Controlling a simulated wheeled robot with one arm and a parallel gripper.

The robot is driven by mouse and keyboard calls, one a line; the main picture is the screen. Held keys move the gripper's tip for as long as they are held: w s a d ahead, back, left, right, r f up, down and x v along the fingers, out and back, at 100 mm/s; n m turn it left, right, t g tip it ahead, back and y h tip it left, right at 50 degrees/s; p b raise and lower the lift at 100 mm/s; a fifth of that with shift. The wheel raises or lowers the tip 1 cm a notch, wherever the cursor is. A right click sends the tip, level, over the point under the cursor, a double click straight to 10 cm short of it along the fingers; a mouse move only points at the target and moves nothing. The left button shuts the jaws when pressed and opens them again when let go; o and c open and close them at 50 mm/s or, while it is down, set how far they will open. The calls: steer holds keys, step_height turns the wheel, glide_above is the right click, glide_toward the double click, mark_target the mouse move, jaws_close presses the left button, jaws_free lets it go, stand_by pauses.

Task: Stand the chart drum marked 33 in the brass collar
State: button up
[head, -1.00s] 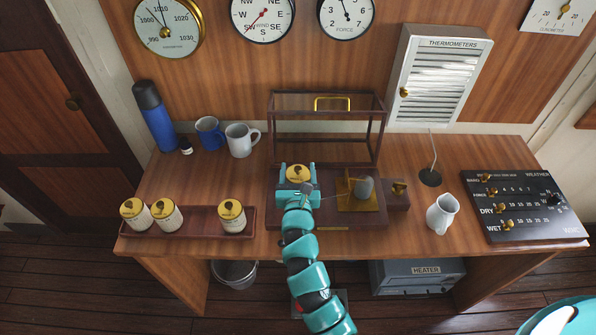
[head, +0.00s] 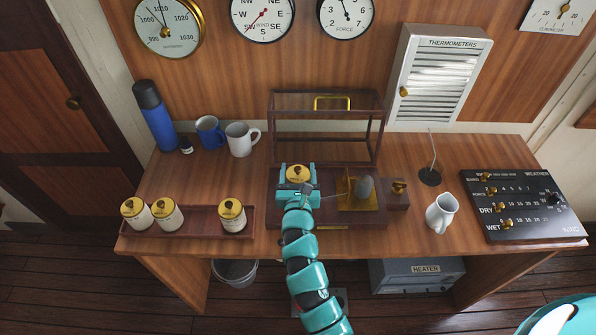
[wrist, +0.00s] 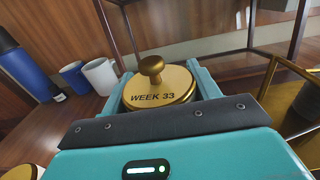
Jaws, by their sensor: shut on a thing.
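The chart drum marked WEEK 33 (wrist: 160,88) has a brass lid with a knob and sits between my gripper's fingers in the wrist view. In the head view the drum's lid (head: 298,174) shows above the left part of the dark wooden instrument base (head: 335,219). My gripper (head: 297,183) is shut on this drum, which looks upright. The drum's lower part and the brass collar are hidden by my gripper and arm, so I cannot tell whether the drum touches the base or sits in a collar.
Several drums stand in a wooden tray (head: 194,228) at left. A brass plate with a grey cylinder (head: 364,188) is right of my gripper. A glazed case (head: 327,128) stands behind. Mugs (head: 238,140), a white jug (head: 441,212) and a weather board (head: 522,205) are farther off.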

steer(key=shift+f+b, duration=0.3)
steer(key=shift+f, duration=0.1)
steer(key=o, duration=0.8)
steer(key=shift+s+a, duration=0.1)
steer(key=shift+s, duration=5.4)
